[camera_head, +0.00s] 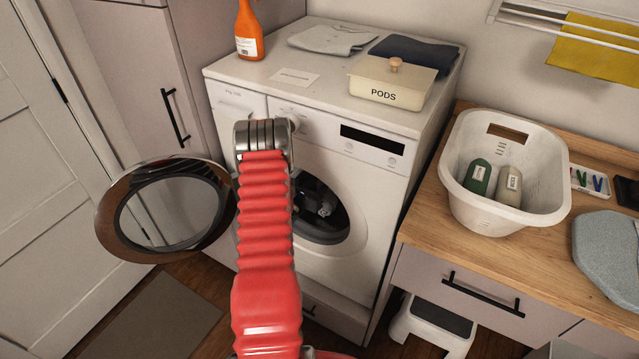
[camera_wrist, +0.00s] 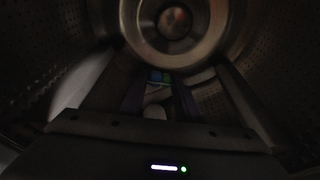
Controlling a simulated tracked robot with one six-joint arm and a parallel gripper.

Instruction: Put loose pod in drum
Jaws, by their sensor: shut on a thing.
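In the wrist view my gripper (camera_wrist: 158,86) is inside the washing machine drum (camera_wrist: 270,85), a dark perforated cylinder. It is shut on the loose pod (camera_wrist: 159,77), a small piece with blue, green and pale patches between the fingers. The pod is dim and partly hidden by the fingers. In the head view the white washing machine (camera_head: 375,185) has its round door (camera_head: 112,215) swung open to the left. My red arm crosses in front of the opening, and the pod does not show there.
A lidded PODS box (camera_head: 380,97), an orange spray bottle (camera_head: 247,30) and folded cloths (camera_head: 415,53) are on top of the machine. A white laundry basket (camera_head: 475,205) with two bottles stands on the wooden counter at right. A step stool (camera_head: 432,325) is below.

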